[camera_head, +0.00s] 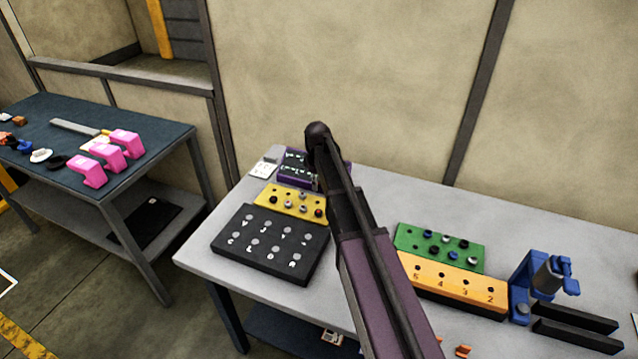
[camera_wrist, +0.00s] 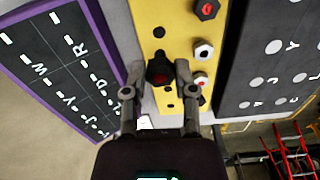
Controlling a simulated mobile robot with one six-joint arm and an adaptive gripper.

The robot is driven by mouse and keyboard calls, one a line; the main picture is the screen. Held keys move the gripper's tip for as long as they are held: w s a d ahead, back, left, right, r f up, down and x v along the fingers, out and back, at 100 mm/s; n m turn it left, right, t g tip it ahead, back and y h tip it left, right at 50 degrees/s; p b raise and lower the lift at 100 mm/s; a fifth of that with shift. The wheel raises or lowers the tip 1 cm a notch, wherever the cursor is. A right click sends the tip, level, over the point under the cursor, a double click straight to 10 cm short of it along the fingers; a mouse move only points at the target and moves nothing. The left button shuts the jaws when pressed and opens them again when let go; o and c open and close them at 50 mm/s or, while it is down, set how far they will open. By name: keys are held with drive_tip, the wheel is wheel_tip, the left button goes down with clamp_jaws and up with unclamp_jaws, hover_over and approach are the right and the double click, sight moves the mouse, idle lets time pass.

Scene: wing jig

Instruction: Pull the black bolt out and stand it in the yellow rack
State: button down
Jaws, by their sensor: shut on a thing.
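Whether the bolt's lower end is in a hole or above the rack is hidden. Several other bolts stand in the rack to the right of my fingers, among them a dark red-topped one (camera_wrist: 206,9) and a pale one (camera_wrist: 203,51). In the head view, the yellow rack (camera_head: 271,202) is on the grey table and my arm hides my gripper's fingers.
A black lettered board (camera_head: 268,245) lies in front of the rack, and a purple-edged lettered board (camera_wrist: 55,65) lies close on its other side. A green block (camera_head: 412,236), an orange numbered block (camera_head: 450,283) and a blue fixture (camera_head: 525,285) stand to the right.

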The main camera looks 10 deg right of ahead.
sight(318, 197)
drive_tip(key=shift+f+b, duration=1.75)
drive_tip(key=shift+f, duration=0.35)
drive_tip(key=shift+w+f+b, duration=0.1)
drive_tip(key=shift+f+b, duration=0.35)
drive_tip(key=shift+b, duration=0.05)
drive_tip(key=shift+f+b, duration=0.7)
drive_tip(key=shift+f, duration=0.1)
drive_tip(key=shift+c, duration=1.7)
unclamp_jaws()
wheel_tip(318, 197, up, 7)
drive_tip(key=p, duration=0.7)
